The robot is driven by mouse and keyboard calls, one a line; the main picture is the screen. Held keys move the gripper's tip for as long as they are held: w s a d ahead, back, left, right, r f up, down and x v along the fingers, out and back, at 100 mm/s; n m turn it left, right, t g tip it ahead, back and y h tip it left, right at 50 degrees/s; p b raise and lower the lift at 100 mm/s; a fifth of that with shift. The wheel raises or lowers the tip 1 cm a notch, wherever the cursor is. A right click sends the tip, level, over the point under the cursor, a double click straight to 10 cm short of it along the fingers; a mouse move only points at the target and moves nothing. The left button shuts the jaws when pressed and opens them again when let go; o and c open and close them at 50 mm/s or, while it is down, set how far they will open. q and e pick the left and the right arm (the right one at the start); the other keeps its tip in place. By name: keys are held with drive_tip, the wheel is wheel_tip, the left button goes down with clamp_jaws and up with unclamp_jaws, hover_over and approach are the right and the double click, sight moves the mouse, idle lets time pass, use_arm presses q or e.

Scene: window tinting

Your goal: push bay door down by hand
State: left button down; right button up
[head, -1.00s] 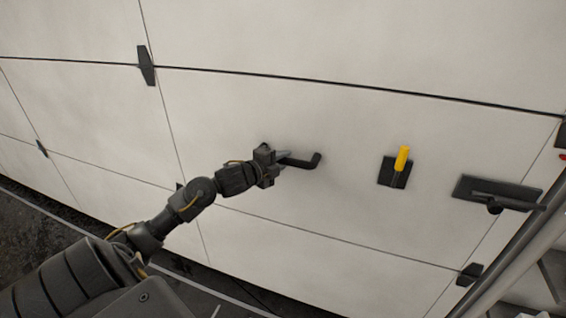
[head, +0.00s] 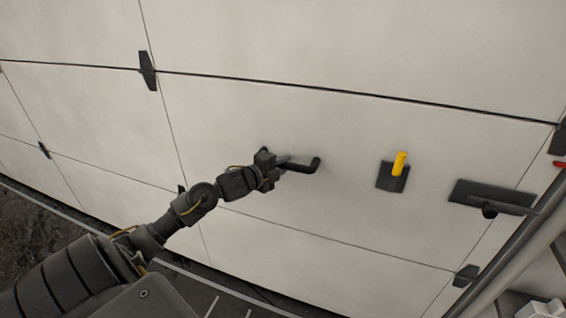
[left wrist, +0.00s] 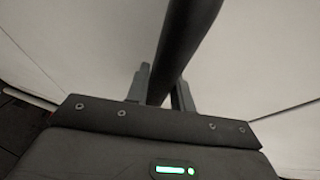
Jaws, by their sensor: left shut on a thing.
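The bay door (head: 330,210) is a large off-white panelled door that fills most of the head view. A black bent handle (head: 311,165) sticks out from its middle panel. My left gripper (head: 284,166) is shut on the handle's left part. In the left wrist view the dark handle bar (left wrist: 178,45) runs between the two fingers of the gripper (left wrist: 160,90). My right gripper is in neither view.
A yellow-handled latch on a black plate (head: 390,180) and a black lever on a plate (head: 490,196) are right of the handle. Black hinges (head: 147,70) sit on the panel seams. A grey pipe or rail (head: 515,258) runs along the right edge. Dark floor (head: 30,225) shows at lower left.

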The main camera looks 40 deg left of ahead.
use_arm(q)
drive_tip(key=c, duration=1.3)
unclamp_jaws()
drive_tip(key=shift+s+f, duration=0.1)
drive_tip(key=shift+f, duration=0.6)
drive_tip(key=shift+o, duration=0.5)
drive_tip(key=shift+r, duration=0.25)
drive_tip(key=shift+r, duration=0.1)
drive_tip(key=s+r+b, duration=0.1)
drive_tip(key=s+r, duration=0.1)
drive_tip(key=s, duration=0.8)
drive_tip(key=shift+s+a, duration=0.25)
drive_tip(key=shift+a, duration=0.1)
